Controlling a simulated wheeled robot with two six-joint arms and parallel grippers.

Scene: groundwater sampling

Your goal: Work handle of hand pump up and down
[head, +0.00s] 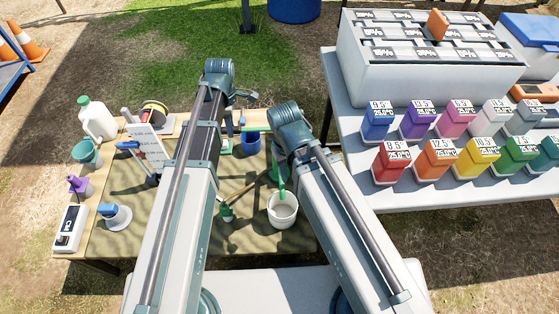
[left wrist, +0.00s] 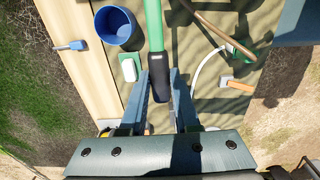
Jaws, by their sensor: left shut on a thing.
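In the left wrist view, the hand pump's handle is a green bar with a black grip (left wrist: 159,88) at its end. My left gripper (left wrist: 160,80) is shut on this grip, one finger on each side. In the head view, the green handle (head: 257,128) runs sideways beyond the blue cup, between my two arms. My arms hide much of the pump there. An upright green piece (head: 281,178) shows above a white bucket (head: 283,210); I cannot tell how it joins the pump. My right gripper is out of sight.
A blue cup (head: 250,143) stands close to the handle. A brown stick and a pale hose (left wrist: 203,68) lie nearby. Bottles and instruments fill the table's left side. At right, another table (head: 440,200) holds colored boxes and a large grey case (head: 430,70).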

